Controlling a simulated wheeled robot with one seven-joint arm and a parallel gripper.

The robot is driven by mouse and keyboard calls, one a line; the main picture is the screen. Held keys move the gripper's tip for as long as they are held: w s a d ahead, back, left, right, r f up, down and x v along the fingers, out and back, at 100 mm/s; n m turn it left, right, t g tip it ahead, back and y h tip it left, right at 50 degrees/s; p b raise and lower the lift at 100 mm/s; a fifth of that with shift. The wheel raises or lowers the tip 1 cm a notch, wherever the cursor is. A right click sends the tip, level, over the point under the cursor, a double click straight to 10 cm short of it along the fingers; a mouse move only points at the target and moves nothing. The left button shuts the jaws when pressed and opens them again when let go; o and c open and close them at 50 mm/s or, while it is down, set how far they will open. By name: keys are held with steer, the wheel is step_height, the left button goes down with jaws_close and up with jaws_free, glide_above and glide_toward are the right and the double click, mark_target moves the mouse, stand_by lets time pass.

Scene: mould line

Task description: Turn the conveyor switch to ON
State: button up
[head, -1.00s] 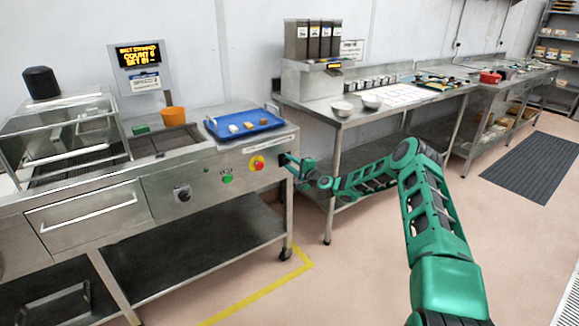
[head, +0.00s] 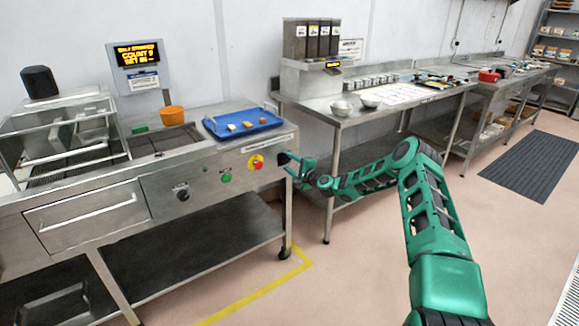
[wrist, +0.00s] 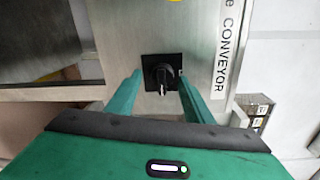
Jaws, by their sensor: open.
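The conveyor switch (wrist: 162,76) is a black rotary knob on a square black plate, set in a steel panel. In the wrist view its grip ridge runs roughly up and down, along the same direction as the label's lettering. My gripper (wrist: 160,88) is open, with one green finger on each side of the knob; I cannot tell whether either touches it. In the head view my gripper (head: 291,164) is at the right end of the machine's front panel and hides part of the switch. A white label reading "CONVEYOR" (wrist: 226,48) lies right of the switch in the wrist view.
A red knob on a yellow disc (head: 256,162), a green button (head: 226,179) and another black knob (head: 181,192) sit left on the same panel. A blue tray (head: 262,119) with small pieces lies above. A steel table (head: 340,122) stands close on the right.

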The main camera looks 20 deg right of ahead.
steer(key=v, duration=1)
steer(key=shift+s+d, duration=0.15)
steer(key=shift+s, duration=0.15)
